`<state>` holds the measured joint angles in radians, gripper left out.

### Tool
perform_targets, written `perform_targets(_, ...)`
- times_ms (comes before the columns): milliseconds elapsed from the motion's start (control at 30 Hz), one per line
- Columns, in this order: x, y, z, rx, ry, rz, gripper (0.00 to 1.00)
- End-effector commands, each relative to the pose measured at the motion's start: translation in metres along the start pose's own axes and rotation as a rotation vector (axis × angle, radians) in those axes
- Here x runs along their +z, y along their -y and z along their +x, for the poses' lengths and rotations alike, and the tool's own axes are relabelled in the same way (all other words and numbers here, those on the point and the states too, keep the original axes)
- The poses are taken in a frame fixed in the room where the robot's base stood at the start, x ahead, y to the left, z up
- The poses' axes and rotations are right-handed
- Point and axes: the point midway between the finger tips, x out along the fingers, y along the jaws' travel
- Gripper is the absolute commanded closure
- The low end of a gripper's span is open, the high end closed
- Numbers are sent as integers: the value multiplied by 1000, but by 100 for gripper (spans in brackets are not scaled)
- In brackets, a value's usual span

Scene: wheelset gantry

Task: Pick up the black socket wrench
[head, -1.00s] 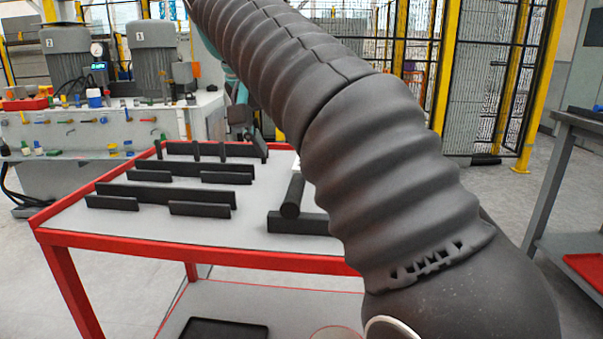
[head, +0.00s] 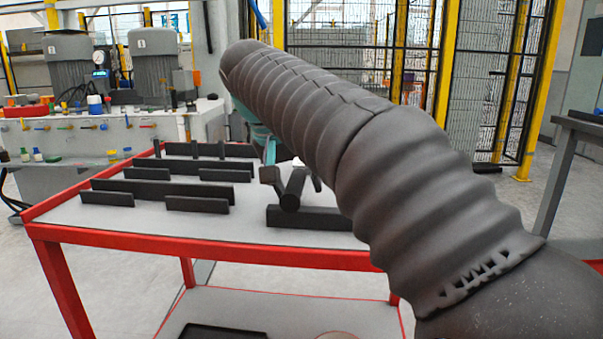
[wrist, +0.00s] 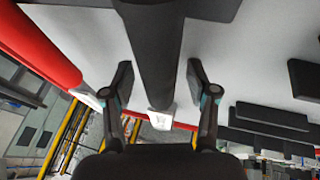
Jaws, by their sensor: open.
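The black socket wrench appears to be the long dark round bar (head: 293,190) on the red-edged table (head: 250,212), lying with its near end by a black block. In the wrist view the dark bar (wrist: 153,50) runs down the middle, between my two fingers. My gripper (wrist: 158,80) is open, one finger on each side of the bar with a visible gap on both sides. In the head view, my arm partly hides the gripper and the bar's far end.
A black block (head: 315,217) lies at the bar's near end. Several flat black bars (head: 165,188) stand in rows on the left of the table. A machine with motors (head: 155,65) is behind at left, and yellow-posted fencing (head: 440,70) stands at the back.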

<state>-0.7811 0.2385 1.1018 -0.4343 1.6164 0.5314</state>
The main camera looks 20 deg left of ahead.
Motion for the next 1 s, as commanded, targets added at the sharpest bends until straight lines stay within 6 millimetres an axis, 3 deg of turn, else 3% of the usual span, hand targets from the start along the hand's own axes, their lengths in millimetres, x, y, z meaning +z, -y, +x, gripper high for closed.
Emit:
perform_targets(200, 0, 0, 0, 0, 0, 0, 42)
perform_targets(433, 0, 0, 0, 0, 0, 0, 99)
perform_targets(767, -1, -1, -2, -1, -2, 0, 100)
perform_targets(1000, -14, -8, -30, -2, -5, 2, 100)
